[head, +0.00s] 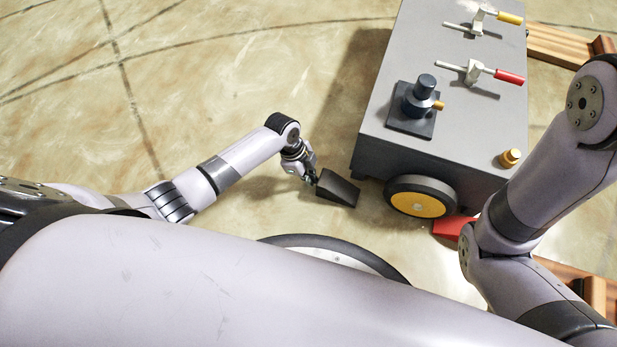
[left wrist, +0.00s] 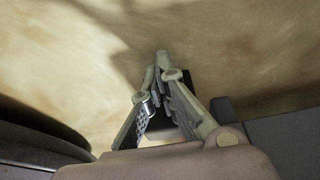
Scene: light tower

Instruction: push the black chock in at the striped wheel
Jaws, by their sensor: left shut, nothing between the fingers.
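The black chock (head: 338,188) is a dark wedge on the floor, left of the grey cart's near wheel (head: 418,198). That wheel has a black tyre and a yellow hub; I cannot make out stripes on it. A gap of bare floor shows between chock and wheel. My left gripper (head: 312,180) is shut and empty, low at the chock's left end; I cannot tell whether it touches. In the left wrist view its fingertips (left wrist: 162,64) are together, with a dark part, likely the chock (left wrist: 184,82), partly hidden behind them. My right gripper is out of view.
The grey cart (head: 400,150) carries a black fixture (head: 415,105) and clamps with red (head: 509,77) and yellow (head: 509,18) handles. A red wedge (head: 452,226) lies right of the wheel, partly behind my right arm. Floor to the left is clear.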

